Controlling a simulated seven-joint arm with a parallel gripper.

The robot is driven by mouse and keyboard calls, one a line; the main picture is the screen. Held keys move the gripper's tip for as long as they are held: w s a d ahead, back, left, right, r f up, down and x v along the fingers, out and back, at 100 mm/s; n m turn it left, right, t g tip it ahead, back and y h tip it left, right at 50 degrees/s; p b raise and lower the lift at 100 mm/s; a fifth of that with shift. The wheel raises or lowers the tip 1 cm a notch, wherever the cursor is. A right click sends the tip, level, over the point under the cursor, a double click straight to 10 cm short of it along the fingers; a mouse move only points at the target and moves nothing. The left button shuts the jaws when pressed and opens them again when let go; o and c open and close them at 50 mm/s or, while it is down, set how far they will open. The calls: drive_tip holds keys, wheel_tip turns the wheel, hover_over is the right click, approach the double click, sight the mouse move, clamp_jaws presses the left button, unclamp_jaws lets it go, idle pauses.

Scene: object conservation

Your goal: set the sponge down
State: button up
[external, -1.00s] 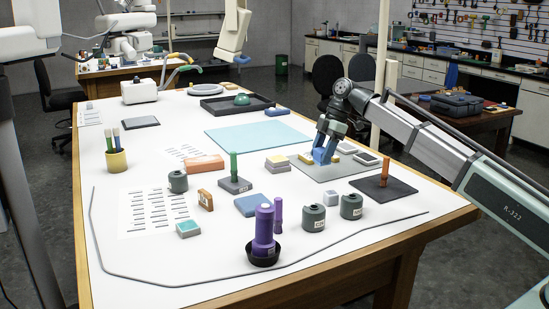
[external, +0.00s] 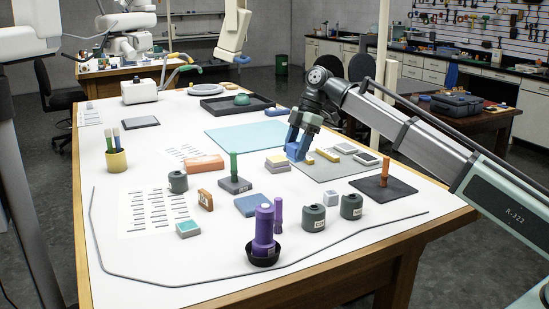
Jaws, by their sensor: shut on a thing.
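My gripper (external: 299,142) is over the left rear edge of the grey mat (external: 340,172), in the back right part of the table. It is shut on a bright blue block (external: 294,151), which looks like the sponge. The block is tilted and close above the mat's edge. I cannot tell whether it touches anything. My fingers hide part of it.
Small yellow pieces (external: 327,155) and light grey blocks (external: 366,158) lie on the mat. A light blue sheet (external: 258,136) behind is bare.

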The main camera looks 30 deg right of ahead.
drive_tip(key=s+a+n, duration=0.1)
drive_tip(key=s+a, duration=0.6)
drive_tip(key=a, duration=0.4)
drive_tip(key=s+a+n+g, duration=0.1)
drive_tip(key=s+a+n, duration=0.1)
drive_tip(key=s+a, duration=0.75)
drive_tip(key=s+a+n, duration=0.1)
drive_tip(key=s+a, duration=0.5)
drive_tip(key=a, duration=0.6)
drive_tip(key=shift+g, duration=0.3)
drive_tip(key=shift+w+a+f, duration=0.1)
drive_tip(key=shift+w+f, duration=0.05)
drive_tip(key=shift+f, duration=2.4)
drive_tip(key=shift+w+a+f, duration=0.1)
drive_tip(key=shift+w+f, duration=0.05)
drive_tip(key=shift+f, duration=2.4)
drive_tip(key=shift+f, duration=0.15)
drive_tip(key=o, duration=1)
drive_tip(key=v, duration=1.2)
drive_tip(key=shift+r, duration=0.2)
